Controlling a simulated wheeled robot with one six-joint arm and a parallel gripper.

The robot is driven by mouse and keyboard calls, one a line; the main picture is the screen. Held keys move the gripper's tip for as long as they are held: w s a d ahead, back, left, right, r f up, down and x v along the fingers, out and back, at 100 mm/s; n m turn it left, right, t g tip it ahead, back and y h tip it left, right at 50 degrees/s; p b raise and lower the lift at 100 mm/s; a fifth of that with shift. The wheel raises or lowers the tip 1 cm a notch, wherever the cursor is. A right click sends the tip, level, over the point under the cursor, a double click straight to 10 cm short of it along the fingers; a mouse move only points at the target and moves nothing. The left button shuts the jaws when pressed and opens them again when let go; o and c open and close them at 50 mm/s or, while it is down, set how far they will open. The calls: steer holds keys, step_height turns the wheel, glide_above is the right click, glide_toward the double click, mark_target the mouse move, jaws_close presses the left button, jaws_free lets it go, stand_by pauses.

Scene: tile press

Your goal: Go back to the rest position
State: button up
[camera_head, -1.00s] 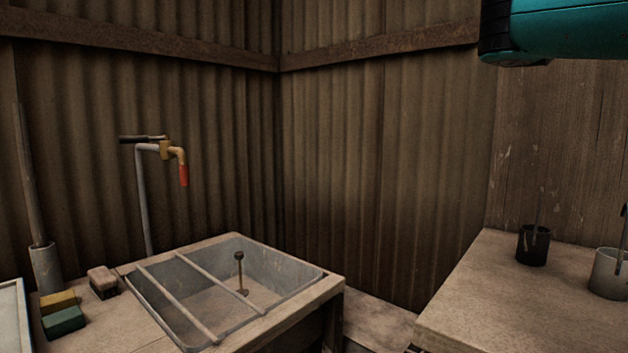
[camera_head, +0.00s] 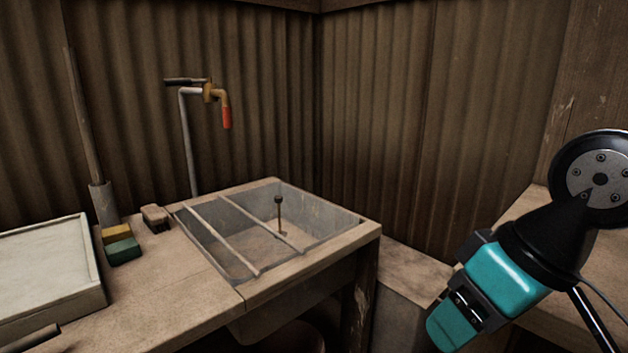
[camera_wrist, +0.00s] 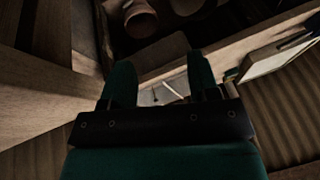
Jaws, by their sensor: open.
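My arm with its teal and black end shows at the lower right of the head view, in front of the gap between the sink bench and the right-hand bench. In the wrist view my gripper (camera_wrist: 160,70) has its two green fingers spread apart. Nothing is between the fingertips close up; the pale sink lies well beyond them. The fingertips cannot be made out in the head view.
A sink (camera_head: 366,226) with two bars across it is set in the left bench (camera_head: 185,300). A tap (camera_head: 210,92) rises behind it. A green sponge (camera_head: 123,251), a yellow sponge (camera_head: 116,234), a brush (camera_head: 155,217) and a pale tray (camera_head: 45,260) stand left of it.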

steer(key=s+f+n+g, duration=0.1)
steer(key=s+g, duration=0.1)
steer(key=s, duration=0.2)
step_height(320, 180, up, 21)
steer(key=s+p, duration=0.1)
steer(key=p, duration=2)
steer(key=shift+s+a, duration=0.2)
steer(key=shift+f, duration=0.15)
